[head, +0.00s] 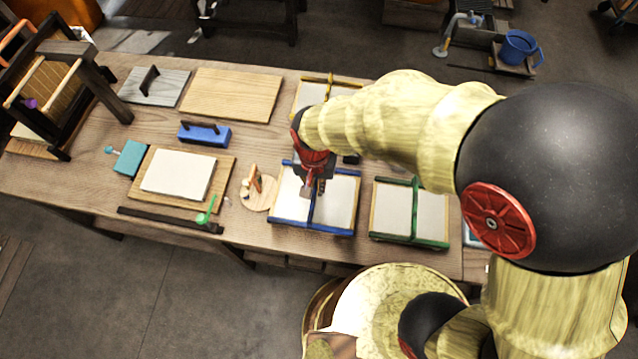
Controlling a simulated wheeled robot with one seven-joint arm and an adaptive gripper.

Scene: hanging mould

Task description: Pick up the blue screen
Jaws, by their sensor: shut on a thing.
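The blue screen (338,204) is a blue frame with pale panels and a blue bar across its middle. It lies at the front of the wooden table, right of centre. My gripper (312,190) reaches down over it from behind and is shut on the middle bar. The fingertips are small in the head view and partly hidden by the gripper's own body. I cannot tell whether the screen is lifted off the table.
A green screen (408,232) lies close to the right, and a yellow screen (312,95) lies behind, partly hidden by my arm. A round wooden stand (258,198) is close on the left. A white sheet on a board (177,174), a blue block (204,137) and a dark bar (170,220) lie further left.

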